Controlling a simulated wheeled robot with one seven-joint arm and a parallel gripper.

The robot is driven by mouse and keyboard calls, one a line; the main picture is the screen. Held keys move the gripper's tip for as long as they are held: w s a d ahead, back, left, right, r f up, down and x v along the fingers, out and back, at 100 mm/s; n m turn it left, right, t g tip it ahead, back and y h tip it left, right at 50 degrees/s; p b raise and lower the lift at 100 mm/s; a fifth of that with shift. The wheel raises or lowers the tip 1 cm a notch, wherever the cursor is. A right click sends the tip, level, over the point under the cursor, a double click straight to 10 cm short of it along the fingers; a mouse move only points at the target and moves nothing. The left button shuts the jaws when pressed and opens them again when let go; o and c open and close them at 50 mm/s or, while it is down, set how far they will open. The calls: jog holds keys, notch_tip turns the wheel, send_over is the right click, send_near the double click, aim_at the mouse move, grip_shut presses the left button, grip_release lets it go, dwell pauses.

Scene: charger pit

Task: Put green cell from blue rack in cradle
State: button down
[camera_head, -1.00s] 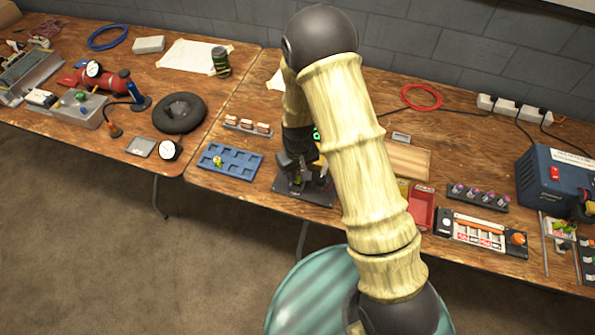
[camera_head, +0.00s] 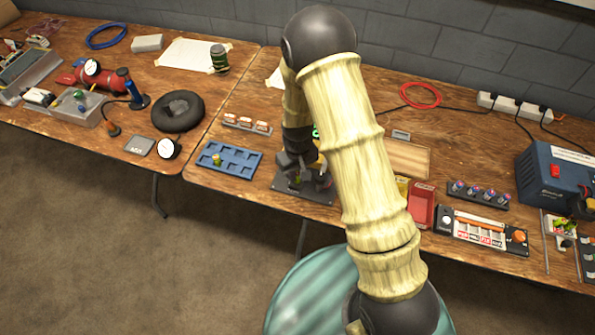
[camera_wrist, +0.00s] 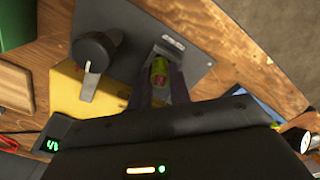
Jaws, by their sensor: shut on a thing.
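The green cell (camera_wrist: 159,72) shows in the wrist view, green with a reddish part, between the fingers of my gripper (camera_wrist: 160,88). My gripper is shut on it, over the dark grey plate of the cradle (camera_wrist: 190,72). In the head view my gripper (camera_head: 303,178) is low over the cradle plate (camera_head: 290,194), partly hidden by my arm. I cannot tell how far the cell is seated. The blue rack (camera_head: 240,164) lies left of the cradle. A small yellow-green item (camera_head: 216,159) stands in one of its pockets; the other pockets look empty.
A red tray (camera_head: 421,207) and wooden board (camera_head: 407,160) lie to the right. A blue powered box (camera_head: 555,180) stands far right.

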jog(key=shift+f+b, duration=0.3)
jog(key=shift+f, duration=0.2)
dwell(0.6)
jog(key=c, duration=1.2)
grip_release()
jog(key=shift+r, duration=0.1)
jog(key=shift+r+p, duration=2.75)
jog(key=shift+r, duration=0.65)
